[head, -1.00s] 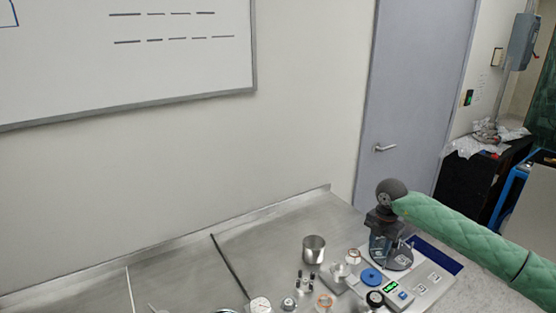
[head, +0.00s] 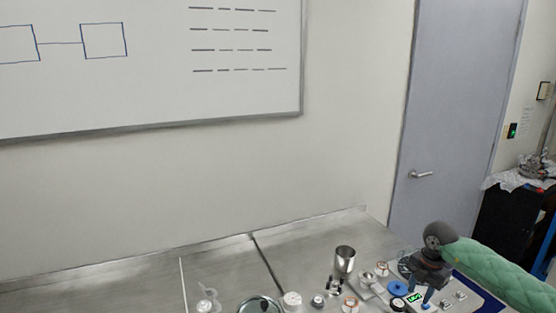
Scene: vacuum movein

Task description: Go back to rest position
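My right gripper (head: 426,296) hangs from the green-sleeved arm that comes in from the right. It points down over the right part of the steel bench, beside a blue disc (head: 397,288) and near a panel with a green display (head: 414,298). The wrist and the low viewing angle hide how its fingers stand, and I cannot tell whether it touches anything. My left gripper and arm are out of view.
A steel bench (head: 222,282) runs along the wall. A metal cup (head: 345,262), a white round part (head: 292,301) and other small parts stand along its front. A whiteboard (head: 150,80) and a grey door (head: 452,110) are behind. The bench's back left is clear.

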